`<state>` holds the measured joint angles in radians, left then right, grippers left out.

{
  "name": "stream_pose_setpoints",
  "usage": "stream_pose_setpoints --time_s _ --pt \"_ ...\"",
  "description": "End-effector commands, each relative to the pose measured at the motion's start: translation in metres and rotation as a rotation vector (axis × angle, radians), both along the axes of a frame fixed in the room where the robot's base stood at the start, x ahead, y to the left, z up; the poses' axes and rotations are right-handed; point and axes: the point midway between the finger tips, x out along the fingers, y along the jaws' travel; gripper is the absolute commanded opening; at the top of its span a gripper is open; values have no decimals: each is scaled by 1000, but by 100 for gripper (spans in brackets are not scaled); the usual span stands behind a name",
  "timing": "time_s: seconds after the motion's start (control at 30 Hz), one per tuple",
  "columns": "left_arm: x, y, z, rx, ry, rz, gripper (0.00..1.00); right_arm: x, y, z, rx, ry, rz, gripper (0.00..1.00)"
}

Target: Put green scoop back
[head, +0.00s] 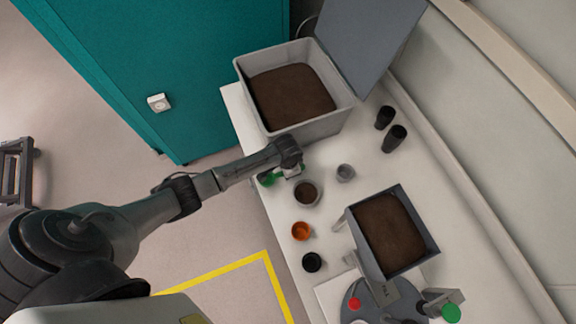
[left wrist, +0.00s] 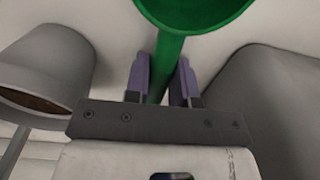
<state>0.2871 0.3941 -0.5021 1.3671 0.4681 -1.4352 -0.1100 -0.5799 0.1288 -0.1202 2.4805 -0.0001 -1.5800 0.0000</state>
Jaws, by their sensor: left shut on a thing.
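The green scoop (left wrist: 201,14) is held by its handle between the two purple fingers of my left gripper (left wrist: 162,82) in the left wrist view. Its round bowl points away from the gripper and is cut off by the top edge. In the head view my left gripper (head: 290,172) is over the bench's left edge, and a bit of the green scoop (head: 267,179) shows beside it. The scoop's height above the bench is hard to tell. My right gripper does not show.
A large grey bin of soil (head: 345,102) stands behind the gripper. A soil-filled pot (head: 307,194), an orange pot (head: 301,231), a black pot (head: 312,262) and a small grey cup (head: 345,172) stand nearby. A second soil box (head: 432,245) is at right; black cups (head: 394,139) stand behind.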

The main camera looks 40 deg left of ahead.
Motion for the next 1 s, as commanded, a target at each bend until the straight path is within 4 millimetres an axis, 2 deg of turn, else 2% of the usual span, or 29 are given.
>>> stream_pose_setpoints --time_s 0.13,0.57,0.6,0.83,1.0 --pt "0 0 -12 0 0 1 0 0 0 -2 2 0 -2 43" --pt "0 0 -16 0 -1 0 0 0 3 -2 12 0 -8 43" --pt "0 0 -16 0 -1 -1 26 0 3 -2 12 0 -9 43" --pt "0 0 -16 0 -1 0 48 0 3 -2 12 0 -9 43" --pt "0 0 -16 0 -1 0 49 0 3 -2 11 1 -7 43"
